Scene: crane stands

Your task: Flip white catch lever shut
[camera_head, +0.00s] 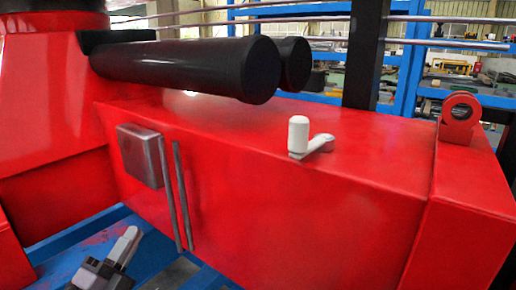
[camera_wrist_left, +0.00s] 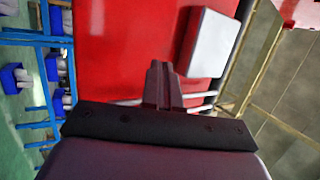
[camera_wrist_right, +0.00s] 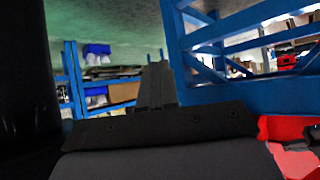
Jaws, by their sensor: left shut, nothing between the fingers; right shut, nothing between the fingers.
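The white catch lever (camera_head: 299,134) sits on top of the red crane housing, near its front edge. Its thick knob stands upright and a short arm runs from its foot to the right. My left gripper (camera_head: 131,234) is at the lower left of the head view, low in front of the housing, well apart from the lever. Its fingers are shut and empty in the left wrist view (camera_wrist_left: 160,68), where the lever does not show. My right gripper (camera_wrist_right: 155,70) shows only in its own wrist view, shut and empty, facing blue racks.
The red housing (camera_head: 290,205) carries a grey box (camera_head: 140,155) and two upright grey rods (camera_head: 174,195) on its front. Black cylinders (camera_head: 190,68) overhang its top left. A red lug with a hole (camera_head: 459,117) stands at right. Blue beams lie below.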

